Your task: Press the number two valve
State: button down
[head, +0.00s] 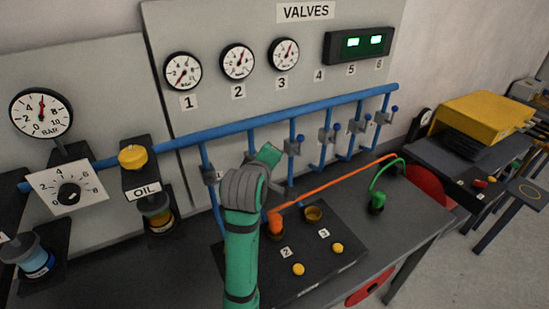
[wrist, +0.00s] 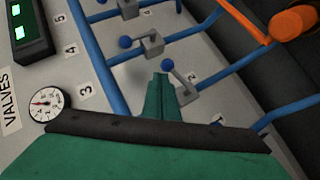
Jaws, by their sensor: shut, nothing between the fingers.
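The valves hang on blue pipes along the grey panel, each with a grey bracket and a blue ball-ended lever. In the head view my green gripper (head: 268,156) is raised in front of the pipes and hides this valve. Another valve (wrist: 150,43) sits farther up in the wrist view.
The blue main pipe (head: 270,117) runs above the valves. Gauges (head: 238,62) and a green display (head: 358,44) are above it. A black board (head: 320,262) with yellow buttons lies on the bench below. An orange hose (head: 335,182) arches to the right of my arm.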

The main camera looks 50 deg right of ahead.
jog(key=v, duration=1.2)
